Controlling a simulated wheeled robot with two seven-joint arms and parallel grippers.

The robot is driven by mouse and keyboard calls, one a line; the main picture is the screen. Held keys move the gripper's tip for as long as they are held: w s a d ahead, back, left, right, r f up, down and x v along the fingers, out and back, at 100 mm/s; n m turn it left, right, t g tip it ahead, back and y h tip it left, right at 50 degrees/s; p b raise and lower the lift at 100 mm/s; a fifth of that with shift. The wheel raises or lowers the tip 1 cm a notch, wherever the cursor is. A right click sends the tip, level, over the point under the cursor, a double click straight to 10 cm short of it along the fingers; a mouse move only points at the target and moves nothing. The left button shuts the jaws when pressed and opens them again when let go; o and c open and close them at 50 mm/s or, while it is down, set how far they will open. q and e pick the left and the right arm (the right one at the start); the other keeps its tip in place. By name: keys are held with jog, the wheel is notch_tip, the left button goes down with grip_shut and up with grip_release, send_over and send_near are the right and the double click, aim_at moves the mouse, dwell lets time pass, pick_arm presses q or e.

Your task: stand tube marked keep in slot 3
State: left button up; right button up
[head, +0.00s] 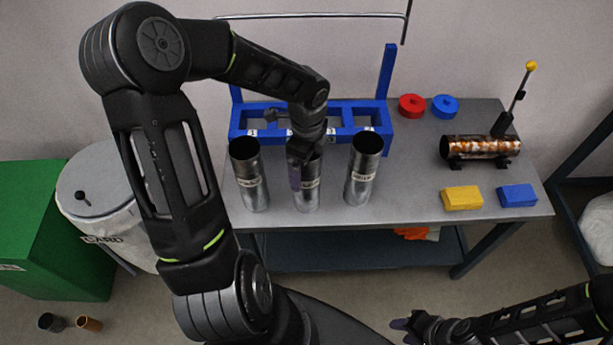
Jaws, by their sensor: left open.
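Three metal tubes stand upright in a row on the grey table: a left tube (249,175), a middle tube (308,190) and a right tube (362,170). Each has a pale label, too small for me to read surely. The blue rack (387,85) stands behind them, with numbered square slots along its front; my left arm hides part of it.
A red ring (412,105), a blue ring (445,106), a rusty cylinder (480,148) on a stand, a yellow block (462,197) and a blue block (517,195) occupy the table's right. A labelled grey bin (100,215) and a green box (50,240) stand left.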

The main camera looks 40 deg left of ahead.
pick_arm(q)
jog(key=shift+c, duration=0.3)
grip_shut()
dwell(1.1)
